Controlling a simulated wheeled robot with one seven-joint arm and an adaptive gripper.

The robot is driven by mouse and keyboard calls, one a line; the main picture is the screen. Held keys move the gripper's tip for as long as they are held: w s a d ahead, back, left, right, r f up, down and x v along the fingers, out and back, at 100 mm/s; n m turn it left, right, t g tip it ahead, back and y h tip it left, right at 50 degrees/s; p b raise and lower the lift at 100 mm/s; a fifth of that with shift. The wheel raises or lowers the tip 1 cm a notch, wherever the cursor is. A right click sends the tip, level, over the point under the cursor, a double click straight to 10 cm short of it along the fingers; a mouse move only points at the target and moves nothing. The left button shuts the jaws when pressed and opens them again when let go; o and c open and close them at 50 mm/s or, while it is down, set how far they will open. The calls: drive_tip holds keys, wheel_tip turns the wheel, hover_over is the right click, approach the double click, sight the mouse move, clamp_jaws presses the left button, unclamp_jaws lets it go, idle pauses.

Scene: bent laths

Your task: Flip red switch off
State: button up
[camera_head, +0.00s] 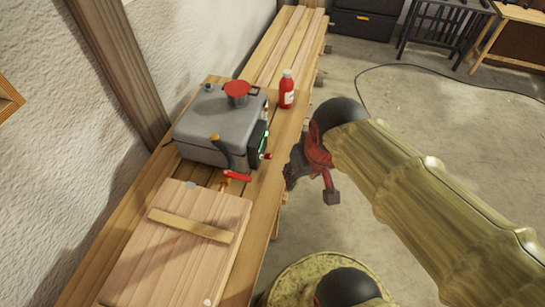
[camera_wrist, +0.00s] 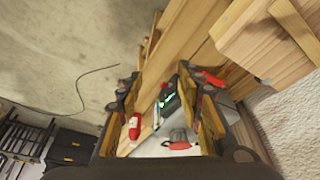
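A grey machine (camera_head: 215,128) stands on the wooden bench, with a green-lit dark panel (camera_head: 259,139) on its right side. A small red part (camera_head: 267,156), which looks like the red switch, sticks out low beside the panel; its on or off position is too small to tell. My gripper (camera_head: 308,178) is right of the machine, apart from it and beyond the bench edge. In the wrist view my gripper (camera_wrist: 157,82) is open and empty, with the lit panel (camera_wrist: 168,98) seen between its fingers. I cannot clearly pick out the switch there.
A red bottle (camera_head: 287,90) stands behind the machine near the bench edge. A red-handled tool (camera_head: 237,176) lies in front of it, near a wooden box (camera_head: 180,245). A wall is left; open floor (camera_head: 440,125) with a cable is right.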

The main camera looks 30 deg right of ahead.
drive_tip(key=w+d+f+m+g+y+b, duration=0.15)
drive_tip(key=f+m, duration=0.25)
drive_tip(key=f, duration=0.4)
drive_tip(key=w+d+f+m+g+y, duration=0.2)
drive_tip(key=d+f+m+y, duration=0.1)
drive_tip(key=f, duration=0.4)
drive_tip(key=m+t+y+b, duration=0.2)
drive_tip(key=m+t+y, duration=0.55)
drive_tip(key=m, duration=0.95)
approach(271, 155)
drive_tip(key=a+t+h, duration=0.1)
drive_tip(key=a+t, duration=0.1)
drive_tip(key=shift+f+b+x, duration=0.25)
drive_tip(key=shift+b+x, duration=0.25)
drive_tip(key=shift+x, duration=1.5)
drive_tip(key=shift+f+b+x, duration=0.25)
drive_tip(key=shift+b+x, duration=0.2)
drive_tip(key=shift+x, duration=1.5)
drive_tip(key=shift+s+d+g, duration=0.1)
drive_tip(key=shift+d+g, duration=0.05)
drive_tip(key=shift+g, duration=0.15)
drive_tip(key=shift+c, duration=1.4)
clamp_jaws()
